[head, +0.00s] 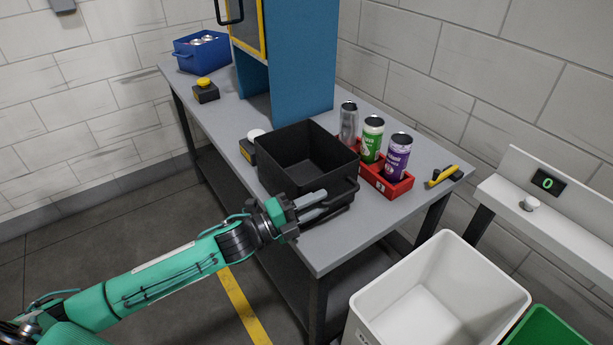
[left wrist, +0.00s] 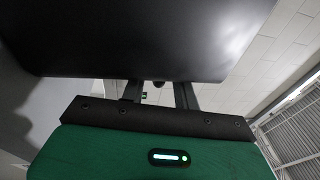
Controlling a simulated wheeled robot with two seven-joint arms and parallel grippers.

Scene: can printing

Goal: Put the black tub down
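The black tub (head: 283,172) is an open, empty box with a dark bar handle (head: 352,188) on its front right side. It stands upright at the front of the grey table (head: 338,243) and appears to rest on the top; its underside is hidden. My left gripper (head: 328,200) is at the tub's near side, beside the handle. Its two fingers show apart with a gap between them. In the left wrist view the tub's dark wall (left wrist: 150,40) fills the top, close to the fingers (left wrist: 160,95). My right gripper is not in view.
A red holder (head: 398,189) with several cans stands right of the tub. A yellow-black tool (head: 442,176) lies at the right edge. The blue machine (head: 303,65) rises behind. A white bin (head: 440,280) and a green bin (head: 550,330) stand at lower right.

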